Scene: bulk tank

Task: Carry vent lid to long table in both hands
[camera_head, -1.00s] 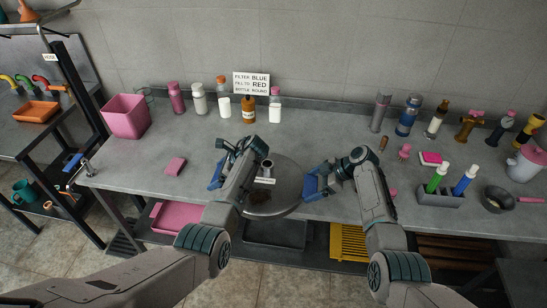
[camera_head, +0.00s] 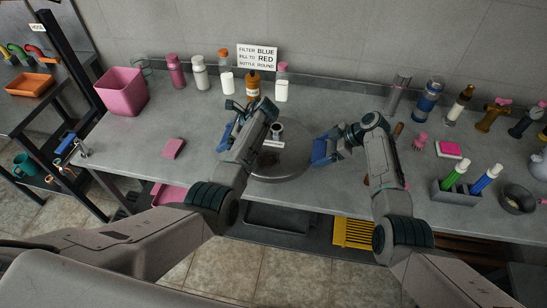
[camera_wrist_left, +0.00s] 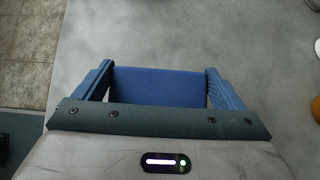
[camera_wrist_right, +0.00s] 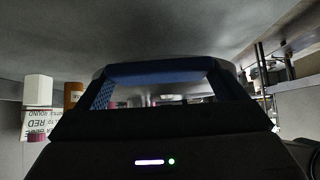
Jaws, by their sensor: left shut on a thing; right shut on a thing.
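The vent lid (camera_head: 292,166) is a round grey metal disc with a short round neck (camera_head: 277,130), a pale label strip and a dark patch on top. It lies roughly level over the front middle of the long grey table (camera_head: 125,150). My left gripper (camera_head: 228,136) is shut on its left side, and my left forearm hides part of the disc. My right gripper (camera_head: 325,149) is shut on its right side. I cannot tell whether the lid touches the tabletop.
Behind the lid stand an amber bottle (camera_head: 253,86), a white bottle (camera_head: 281,88) and a sign (camera_head: 257,57). A pink bin (camera_head: 122,92) and pink sponge (camera_head: 173,148) are left. A grey holder (camera_head: 455,194) with green and blue bottles is right. The front-left tabletop is mostly clear.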

